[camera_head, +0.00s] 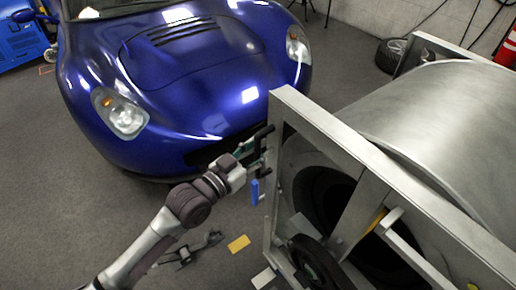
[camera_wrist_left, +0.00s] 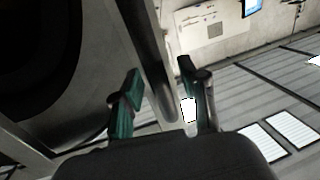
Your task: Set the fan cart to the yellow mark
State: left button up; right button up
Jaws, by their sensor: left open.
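The fan cart (camera_head: 295,110) is a grey metal frame around a large silver drum-like housing, at the right of the head view. A black caster wheel (camera_head: 316,262) shows at its lower corner. The yellow mark (camera_head: 239,243) is a small flat rectangle on the floor, left of the wheel. My left gripper (camera_head: 262,150) is open at the cart's left upright. In the left wrist view a metal bar of the frame (camera_wrist_left: 152,65) runs between the fingertips (camera_wrist_left: 160,88); I cannot tell whether they touch it. My right gripper is out of view.
A blue car (camera_head: 190,75) stands close behind my left gripper. A blue handle-like part (camera_head: 255,192) hangs below the gripper. A dark metal piece (camera_head: 192,249) lies on the floor left of the mark.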

pick_arm(q)
jog(key=shift+c, duration=0.5)
grip_shut()
jog(key=shift+w+a, duration=0.1)
jog(key=shift+a, duration=0.05)
